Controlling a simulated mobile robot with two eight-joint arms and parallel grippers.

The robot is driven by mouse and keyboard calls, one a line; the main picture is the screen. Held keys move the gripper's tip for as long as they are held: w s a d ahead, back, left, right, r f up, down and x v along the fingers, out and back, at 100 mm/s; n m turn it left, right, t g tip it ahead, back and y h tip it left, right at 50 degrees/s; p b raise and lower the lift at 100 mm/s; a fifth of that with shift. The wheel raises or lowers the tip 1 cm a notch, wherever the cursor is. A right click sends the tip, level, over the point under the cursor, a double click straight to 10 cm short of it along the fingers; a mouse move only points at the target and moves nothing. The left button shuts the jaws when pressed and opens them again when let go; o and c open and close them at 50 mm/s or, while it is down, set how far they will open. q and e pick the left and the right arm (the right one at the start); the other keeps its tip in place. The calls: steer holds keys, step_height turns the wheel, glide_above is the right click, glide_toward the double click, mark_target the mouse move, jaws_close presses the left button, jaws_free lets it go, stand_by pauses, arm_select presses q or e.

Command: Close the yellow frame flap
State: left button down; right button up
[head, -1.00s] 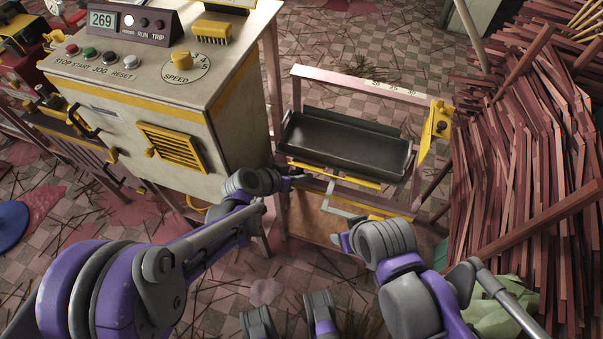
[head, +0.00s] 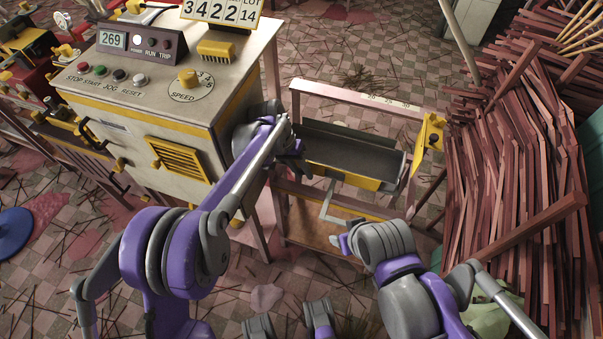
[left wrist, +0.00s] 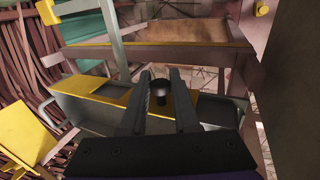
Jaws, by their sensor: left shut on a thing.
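The yellow frame flap (head: 350,178) is a long yellow strip along the front of the grey tray (head: 350,155) in the metal frame. Its face shows raised and tilted in the head view. In the left wrist view the flap (left wrist: 105,88) runs behind my fingers. My left gripper (head: 298,150) is at the flap's left end. In the left wrist view its two fingers (left wrist: 161,100) are shut on a dark round knob (left wrist: 160,88) at the flap. My right gripper (head: 343,243) is low in front of the frame, and its jaws cannot be made out.
A control cabinet (head: 165,110) stands close on the left of the frame. A yellow plate with a knob (head: 430,132) sits on the frame's right end. A big pile of reddish sticks (head: 515,160) fills the right.

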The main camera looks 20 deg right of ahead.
arm_select(q)
steer(key=shift+w+g, duration=0.1)
steer(key=shift+g, duration=0.3)
steer(key=c, duration=0.7)
jaws_free()
steer(key=shift+d, duration=0.1)
steer(key=shift+r, duration=0.15)
step_height(320, 180, up, 10)
steer(key=shift+f+p, duration=0.1)
steer(key=shift+p, duration=0.45)
